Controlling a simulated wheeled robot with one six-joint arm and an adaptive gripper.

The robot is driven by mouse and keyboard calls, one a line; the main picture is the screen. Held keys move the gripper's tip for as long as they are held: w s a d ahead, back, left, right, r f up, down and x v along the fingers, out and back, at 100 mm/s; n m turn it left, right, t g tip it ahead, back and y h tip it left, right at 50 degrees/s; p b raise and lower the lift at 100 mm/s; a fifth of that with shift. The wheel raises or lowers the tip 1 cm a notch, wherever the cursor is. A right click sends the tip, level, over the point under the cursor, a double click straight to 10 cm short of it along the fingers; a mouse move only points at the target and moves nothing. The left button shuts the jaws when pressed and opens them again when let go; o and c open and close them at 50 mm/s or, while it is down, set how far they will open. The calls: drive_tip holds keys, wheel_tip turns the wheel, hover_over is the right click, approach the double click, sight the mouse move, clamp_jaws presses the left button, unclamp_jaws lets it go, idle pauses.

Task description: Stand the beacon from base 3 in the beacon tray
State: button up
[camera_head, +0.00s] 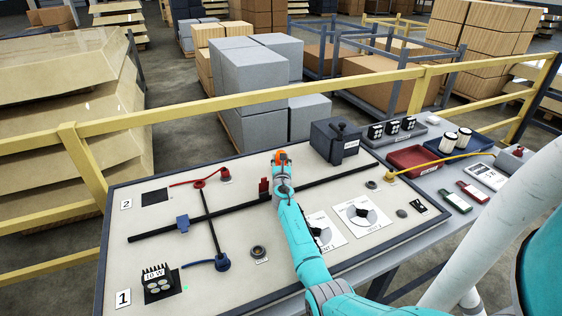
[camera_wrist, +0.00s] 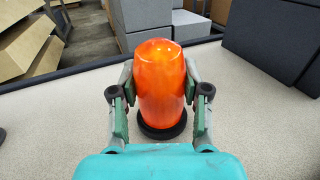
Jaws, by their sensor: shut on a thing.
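The beacon (camera_wrist: 160,85) is an orange dome-topped cylinder with a black ring (camera_wrist: 162,130) at its foot. My gripper (camera_wrist: 161,95) is shut on it, one finger on each side, and it looks upright. In the head view my gripper (camera_head: 282,172) is at the board's far middle, with the orange beacon (camera_head: 281,157) showing just beyond it. Whether the beacon sits on a base or is lifted is hard to tell. A red tray (camera_head: 412,160) that looks empty lies at the right; its label is too small to read, so I cannot tell which tray is the beacon tray.
A dark lidded box (camera_head: 335,142) stands right of my gripper. A grey holder with black lamps (camera_head: 421,129) and a blue tray with white cylinders (camera_head: 441,149) flank the red tray. A yellow rail (camera_head: 350,85) runs behind. A finned lamp block (camera_head: 157,280) stands front left.

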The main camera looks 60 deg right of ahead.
drive_tip(key=shift+f, duration=0.2)
drive_tip(key=o, duration=1.3)
drive_tip(key=shift+f, duration=0.1)
drive_tip(key=shift+c, duration=0.2)
